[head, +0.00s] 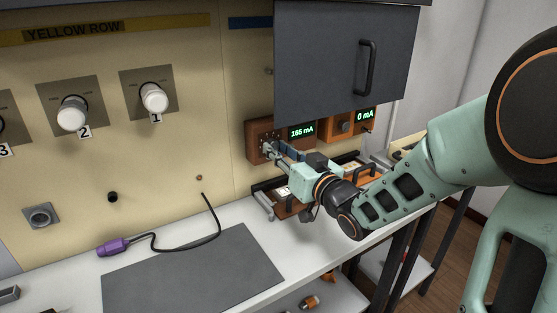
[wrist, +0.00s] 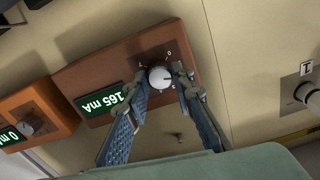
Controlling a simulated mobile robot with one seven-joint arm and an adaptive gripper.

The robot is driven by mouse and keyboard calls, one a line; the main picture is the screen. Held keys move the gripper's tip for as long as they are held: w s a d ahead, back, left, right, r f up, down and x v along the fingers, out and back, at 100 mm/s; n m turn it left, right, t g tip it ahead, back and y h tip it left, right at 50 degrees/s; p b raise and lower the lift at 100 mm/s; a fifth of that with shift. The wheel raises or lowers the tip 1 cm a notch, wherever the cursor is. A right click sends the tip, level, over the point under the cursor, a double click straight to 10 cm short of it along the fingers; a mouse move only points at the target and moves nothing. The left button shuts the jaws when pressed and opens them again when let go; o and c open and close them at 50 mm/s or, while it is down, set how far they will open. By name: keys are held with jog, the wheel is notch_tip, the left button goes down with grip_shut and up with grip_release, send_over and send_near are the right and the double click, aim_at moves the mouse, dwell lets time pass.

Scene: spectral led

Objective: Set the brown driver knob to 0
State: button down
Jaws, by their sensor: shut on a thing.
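The brown driver (head: 260,128) is a box on the back panel whose green display reads 165 mA in the head view. In the wrist view the brown driver (wrist: 88,72) appears turned over, with its round pale knob (wrist: 160,77) on a dial with printed marks. My gripper (wrist: 161,80) has one fingertip on each side of the knob and is shut on it. In the head view my gripper (head: 271,150) reaches the driver's face from the right and hides most of the knob.
An orange driver (head: 341,126) reading 0 mA sits to the right. A dark cabinet door (head: 340,60) hangs above my gripper. Dark-railed trays (head: 282,203) lie below on the white bench. A purple connector (head: 113,246) with a black cable and a grey mat (head: 195,275) lie left.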

jog(key=n+b, duration=1.2)
jog(key=shift+n, duration=0.3)
dwell(0.4)
jog(key=c, duration=1.7)
grip_release()
jog(key=shift+o, duration=0.2)
jog(key=shift+r+p, duration=0.1)
jog(key=shift+p, duration=0.2)
